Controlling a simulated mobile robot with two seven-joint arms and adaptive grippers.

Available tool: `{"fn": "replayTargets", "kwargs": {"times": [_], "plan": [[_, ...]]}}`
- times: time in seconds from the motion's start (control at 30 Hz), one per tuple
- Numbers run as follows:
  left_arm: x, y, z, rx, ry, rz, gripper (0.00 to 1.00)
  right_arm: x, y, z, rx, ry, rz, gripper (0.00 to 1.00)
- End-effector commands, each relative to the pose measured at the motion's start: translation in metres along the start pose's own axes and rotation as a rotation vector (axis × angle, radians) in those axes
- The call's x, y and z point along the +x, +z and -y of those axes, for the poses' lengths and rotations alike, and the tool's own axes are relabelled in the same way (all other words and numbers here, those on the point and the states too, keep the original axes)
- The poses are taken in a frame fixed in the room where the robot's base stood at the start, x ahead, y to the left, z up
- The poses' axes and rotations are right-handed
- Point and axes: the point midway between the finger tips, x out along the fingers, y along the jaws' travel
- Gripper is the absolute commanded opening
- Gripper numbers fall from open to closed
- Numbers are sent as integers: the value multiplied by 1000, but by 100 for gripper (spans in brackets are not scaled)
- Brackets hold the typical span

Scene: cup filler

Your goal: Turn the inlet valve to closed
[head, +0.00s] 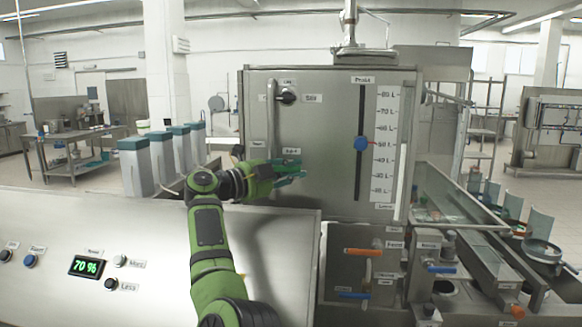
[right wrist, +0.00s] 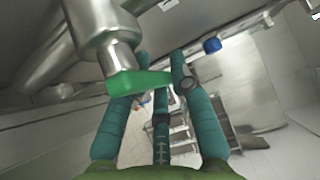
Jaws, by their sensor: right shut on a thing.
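The inlet valve shows as a green lever (right wrist: 140,83) on a metal pipe fitting (right wrist: 100,22) in the right wrist view. In the head view the green lever (head: 291,164) sits low on the left of the steel tank front, below a small label. It points to the right, roughly level. My right gripper (head: 296,176) is at the lever, reaching in from the left. In the right wrist view its teal fingers (right wrist: 160,72) are shut on the lever, which crosses between them. The gripper and wrist partly hide the valve body in the head view. My left gripper is not in view.
The steel tank (head: 325,120) carries a black selector knob (head: 287,96) and a blue slider knob (head: 361,144) beside a litre scale. An orange lever (head: 363,251) and blue levers (head: 440,269) are lower right. A sloped control panel (head: 150,260) lies below my arm.

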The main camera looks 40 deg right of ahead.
Motion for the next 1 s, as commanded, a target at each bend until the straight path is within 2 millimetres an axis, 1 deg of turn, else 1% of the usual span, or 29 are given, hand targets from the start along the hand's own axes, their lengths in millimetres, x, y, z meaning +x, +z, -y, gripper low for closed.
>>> {"fn": "replayTargets", "kwargs": {"times": [0.6,0.63,0.67,0.7,1.0], "plan": [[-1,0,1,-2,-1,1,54,0,0,-4,27,32,1,0],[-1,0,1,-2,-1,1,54,0,0,-4,27,32,1,34],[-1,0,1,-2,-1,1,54,0,0,-4,27,32,1,46],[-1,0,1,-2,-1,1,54,0,0,-4,26,32,1,48],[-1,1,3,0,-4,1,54,-1,0,-3,26,28,1,48]]}}
